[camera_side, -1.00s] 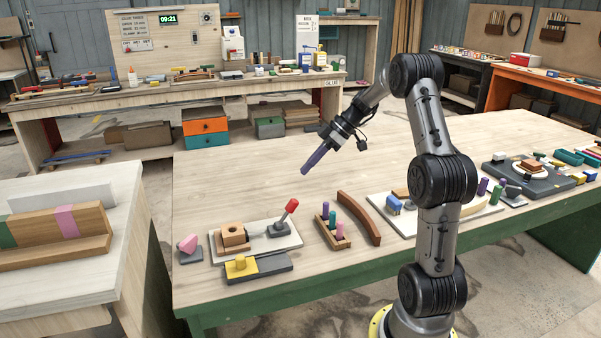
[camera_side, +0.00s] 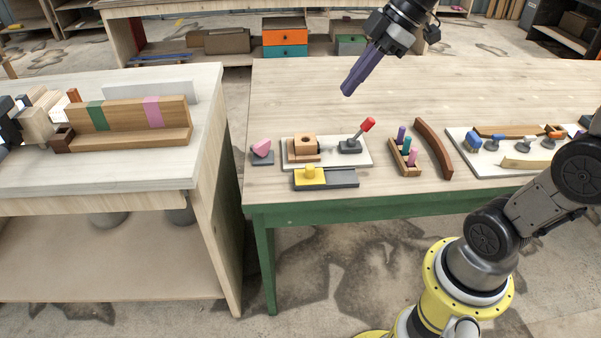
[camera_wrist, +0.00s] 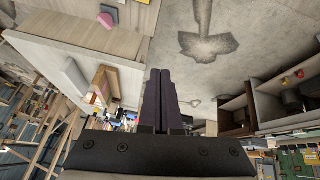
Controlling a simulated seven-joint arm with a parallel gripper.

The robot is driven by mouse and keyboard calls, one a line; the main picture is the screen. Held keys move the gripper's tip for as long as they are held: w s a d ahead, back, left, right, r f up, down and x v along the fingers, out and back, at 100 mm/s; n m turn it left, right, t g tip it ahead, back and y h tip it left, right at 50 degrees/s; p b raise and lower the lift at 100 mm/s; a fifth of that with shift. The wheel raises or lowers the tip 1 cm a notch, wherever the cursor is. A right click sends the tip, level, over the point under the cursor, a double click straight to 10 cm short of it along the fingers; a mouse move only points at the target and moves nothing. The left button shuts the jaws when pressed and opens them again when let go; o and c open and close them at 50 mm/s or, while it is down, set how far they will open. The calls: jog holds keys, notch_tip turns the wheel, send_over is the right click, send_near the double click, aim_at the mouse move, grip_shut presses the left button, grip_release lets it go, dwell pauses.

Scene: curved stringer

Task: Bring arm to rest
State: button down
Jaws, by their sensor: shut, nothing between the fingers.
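My gripper (camera_side: 348,90) is raised over the green-framed wooden table (camera_side: 300,90), clear of the objects in the side view. Its purple fingers are shut with nothing between them and slant down to the left. In the wrist view the closed fingers (camera_wrist: 161,78) lie side by side, with floor and furniture beyond them. Part of my arm is cut off by the top and right edges of the side view.
A white board with a wooden block (camera_side: 305,142) and a red-tipped lever (camera_side: 366,125) sits near the front. A peg holder (camera_side: 405,157) and curved brown stringer (camera_side: 434,149) stand right of it. A pale bench (camera_side: 190,165) stands left. The table's back is clear.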

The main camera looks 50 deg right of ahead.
jog(key=s+a+f+m+h, duration=0.25)
jog(key=s+a, duration=0.25)
jog(key=s, duration=0.6)
jog(key=s+d+f+m+h, duration=0.1)
jog(key=s+d+f+m, duration=0.2)
jog(key=m, duration=0.5)
jog(key=shift+s+d+f+t, duration=0.2)
jog(key=shift+s+f+t, duration=0.2)
jog(key=shift+s+f, duration=0.25)
jog(key=shift+m+h, duration=0.25)
